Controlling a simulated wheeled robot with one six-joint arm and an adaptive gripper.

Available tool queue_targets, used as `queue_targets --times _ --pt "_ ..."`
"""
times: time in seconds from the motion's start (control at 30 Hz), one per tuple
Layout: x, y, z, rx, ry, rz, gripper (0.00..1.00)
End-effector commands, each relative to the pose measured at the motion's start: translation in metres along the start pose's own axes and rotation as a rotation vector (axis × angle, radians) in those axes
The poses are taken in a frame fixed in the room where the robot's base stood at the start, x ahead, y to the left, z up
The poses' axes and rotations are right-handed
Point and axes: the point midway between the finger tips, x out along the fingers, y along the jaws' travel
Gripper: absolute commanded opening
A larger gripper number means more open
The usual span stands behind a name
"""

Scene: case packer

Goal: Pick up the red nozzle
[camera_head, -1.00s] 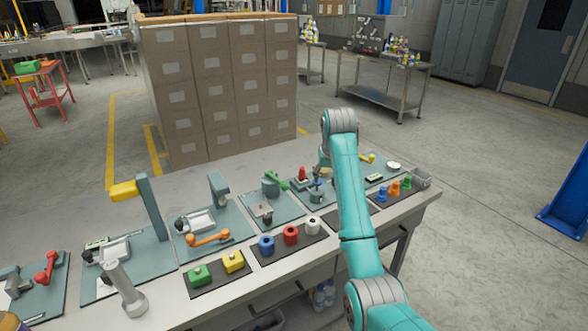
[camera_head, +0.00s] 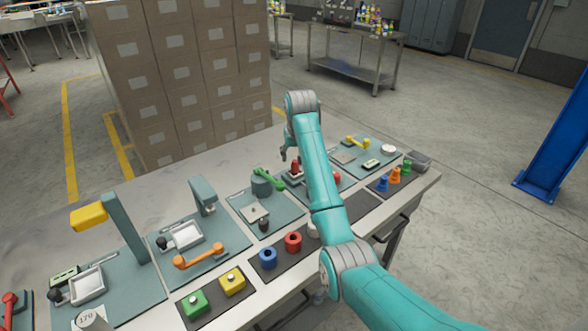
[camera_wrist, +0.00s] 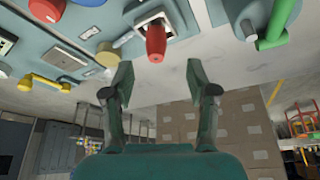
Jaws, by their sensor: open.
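The red nozzle (camera_head: 295,166) stands on a small square holder on a teal station board toward the right of the bench. In the wrist view the red nozzle (camera_wrist: 156,42) looks tapered and sits just beyond the fingertips, roughly centred between them. My gripper (camera_wrist: 157,78) is open and empty, one finger on each side of the gap. In the head view my gripper (camera_head: 287,153) is small, just left of and above the nozzle, partly hidden by my arm. I cannot see contact with the nozzle.
A green-handled fixture (camera_head: 268,180) stands left of the nozzle. A second red part (camera_head: 337,177) is just right of my arm. Blue, orange (camera_head: 394,175) and green nozzles stand on a dark mat at right. Stacked cartons (camera_head: 185,80) rise behind the bench.

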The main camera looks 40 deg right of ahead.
Motion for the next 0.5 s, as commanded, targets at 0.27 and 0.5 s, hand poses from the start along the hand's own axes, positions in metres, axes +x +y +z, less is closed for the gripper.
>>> queue_targets --times 0.27,0.5 --pt "0.021 0.002 0.001 0.000 -0.004 0.000 0.58" --pt "0.052 0.005 0.000 0.000 -0.001 0.000 0.58"
